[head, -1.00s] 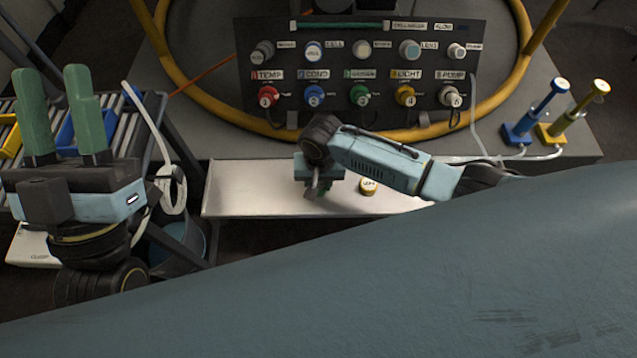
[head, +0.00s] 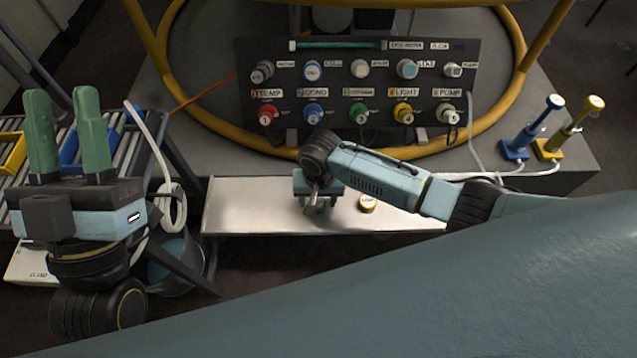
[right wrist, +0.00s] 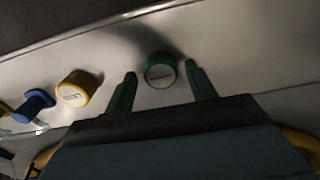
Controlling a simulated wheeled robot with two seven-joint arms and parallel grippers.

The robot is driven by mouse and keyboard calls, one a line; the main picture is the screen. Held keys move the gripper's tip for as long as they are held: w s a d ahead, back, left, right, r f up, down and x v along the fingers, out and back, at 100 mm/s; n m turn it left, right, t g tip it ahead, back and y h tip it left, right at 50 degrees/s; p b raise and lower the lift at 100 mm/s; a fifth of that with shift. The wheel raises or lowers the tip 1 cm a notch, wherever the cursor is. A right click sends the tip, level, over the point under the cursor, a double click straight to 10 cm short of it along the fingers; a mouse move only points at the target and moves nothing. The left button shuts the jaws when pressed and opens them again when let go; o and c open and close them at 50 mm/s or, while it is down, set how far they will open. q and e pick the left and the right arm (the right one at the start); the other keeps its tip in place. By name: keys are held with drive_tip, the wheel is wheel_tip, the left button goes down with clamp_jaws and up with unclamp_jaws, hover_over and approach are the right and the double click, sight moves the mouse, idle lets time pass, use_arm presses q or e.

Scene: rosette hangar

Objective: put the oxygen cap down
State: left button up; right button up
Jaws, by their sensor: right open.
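The oxygen cap is a green round cap with a pale label (right wrist: 160,70). In the right wrist view it sits on the pale metal shelf (head: 260,215), between the two green fingers of my right gripper (right wrist: 161,80), with a gap visible on each side. The right gripper is open; in the head view it (head: 320,205) is low over the shelf and the cap is hidden or too small to pick out. My left gripper (head: 66,120) is open and empty at the left, fingers pointing up.
A yellow cap (head: 367,203) stands on the shelf just right of my right gripper. Behind is a dark panel (head: 385,138) with coloured, labelled connectors. Blue and yellow plungers (head: 535,125) stand at the right. A slatted rack (head: 75,150) is at the left. The shelf's left part is clear.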

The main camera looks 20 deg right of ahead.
wheel_tip(320, 180, up, 3)
drive_tip(key=shift+r+p, duration=0.15)
drive_tip(key=shift+p, duration=0.8)
wheel_tip(320, 180, up, 4)
drive_tip(key=shift+d+f+p, duration=0.1)
drive_tip(key=shift+f+p, duration=0.15)
drive_tip(key=shift+p, duration=0.75)
drive_tip(key=s+a+r+n+t+y+p, duration=0.1)
drive_tip(key=s+a+r+n+y+p, duration=0.1)
drive_tip(key=s+a+r+p, duration=0.3)
wheel_tip(320, 180, up, 16)
drive_tip(key=n+t+b, duration=0.2)
drive_tip(key=n+t, duration=0.2)
drive_tip(key=t, duration=0.5)
hover_over(318, 202)
drive_tip(key=s+d, duration=0.6)
drive_tip(key=s, duration=0.3)
use_arm(q)
drive_tip(key=a+f+g+y, duration=0.3)
drive_tip(key=f+g+y, duration=0.2)
drive_tip(key=f+g, duration=1)
wheel_tip(318, 202, down, 4)
drive_tip(key=shift+r, duration=0.2)
use_arm(e)
drive_tip(key=shift+d+r, duration=0.1)
drive_tip(key=shift+r, duration=0.1)
use_arm(q)
drive_tip(key=shift+a+n, duration=0.15)
drive_tip(key=shift+n, duration=0.15)
